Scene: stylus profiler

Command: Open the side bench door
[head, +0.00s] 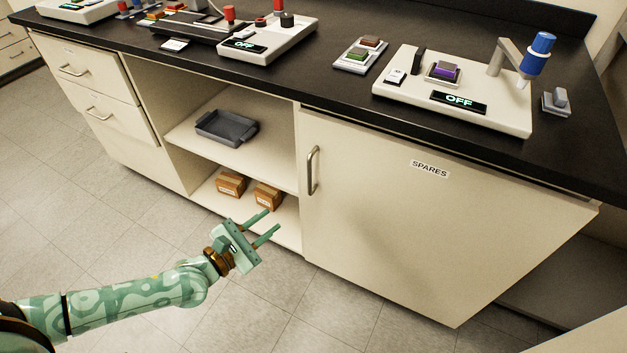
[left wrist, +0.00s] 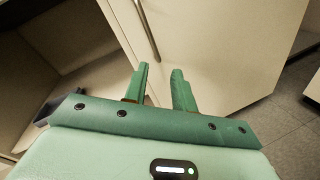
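The side bench door (head: 400,240) is a cream panel with a SPARES label (head: 430,169), and it looks shut. Its upright bar handle (head: 313,170) is near the door's left edge. My left gripper (head: 273,220) is open and empty, below and left of the handle, in front of the open shelf bay. In the left wrist view, my left gripper's two fingers (left wrist: 160,72) are apart, with the door (left wrist: 215,45) beyond them. The handle (left wrist: 148,28) shows above the fingertips, apart from them. My right gripper is not in view.
Left of the door is an open shelf bay with a grey tray (head: 226,128) and two small cardboard boxes (head: 231,183). Drawers (head: 85,75) stand further left. The black worktop (head: 330,85) above carries instruments. The tiled floor (head: 150,240) in front is clear.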

